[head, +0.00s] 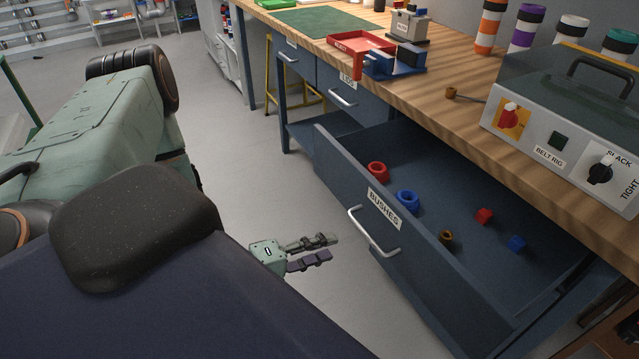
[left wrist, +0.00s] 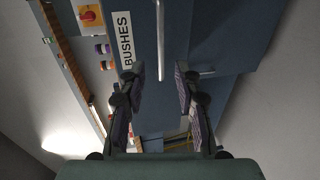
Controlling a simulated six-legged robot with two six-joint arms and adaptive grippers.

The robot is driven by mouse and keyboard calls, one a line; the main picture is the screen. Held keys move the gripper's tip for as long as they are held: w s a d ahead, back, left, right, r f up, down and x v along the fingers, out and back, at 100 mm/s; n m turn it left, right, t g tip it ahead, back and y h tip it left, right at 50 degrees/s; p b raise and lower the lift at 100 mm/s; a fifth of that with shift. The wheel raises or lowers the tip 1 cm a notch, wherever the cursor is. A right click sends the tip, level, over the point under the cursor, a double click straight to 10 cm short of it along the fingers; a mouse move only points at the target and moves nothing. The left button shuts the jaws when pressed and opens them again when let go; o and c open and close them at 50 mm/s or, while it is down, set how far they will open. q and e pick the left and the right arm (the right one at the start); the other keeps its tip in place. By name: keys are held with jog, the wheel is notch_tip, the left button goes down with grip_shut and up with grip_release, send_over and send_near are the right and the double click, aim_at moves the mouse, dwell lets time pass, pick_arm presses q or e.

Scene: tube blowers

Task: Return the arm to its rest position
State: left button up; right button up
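My left gripper (head: 332,248) is low in the head view, beside the open drawer's front and to the left of its handle. In the left wrist view the two fingers of my left gripper (left wrist: 160,78) stand apart with nothing held. The pale drawer handle (left wrist: 160,35) shows beyond and between the fingertips, and a gap to it seems to remain in the head view. The drawer front (head: 345,178) bears a BUSHES label. My right gripper is in neither view.
The open drawer holds a red ring (head: 377,172), a blue ring (head: 407,200), a brown bush (head: 446,237), a small red piece (head: 484,216) and a small blue piece (head: 517,243). The workbench (head: 440,95) carries a red tray (head: 362,46) and a belt rig (head: 560,130).

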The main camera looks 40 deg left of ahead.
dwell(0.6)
pick_arm(q)
jog(key=s+d+f+m+g+y, duration=0.25)
jog(key=s+f+m+g, duration=0.4)
jog(key=f, duration=0.45)
jog(key=s+d+m+g+y, duration=0.3)
jog(key=s+m+g, duration=0.4)
jog(key=s, duration=0.4)
jog(key=shift+s+d+g, duration=0.25)
jog(key=shift+d+g, duration=0.3)
jog(key=shift+d, duration=0.05)
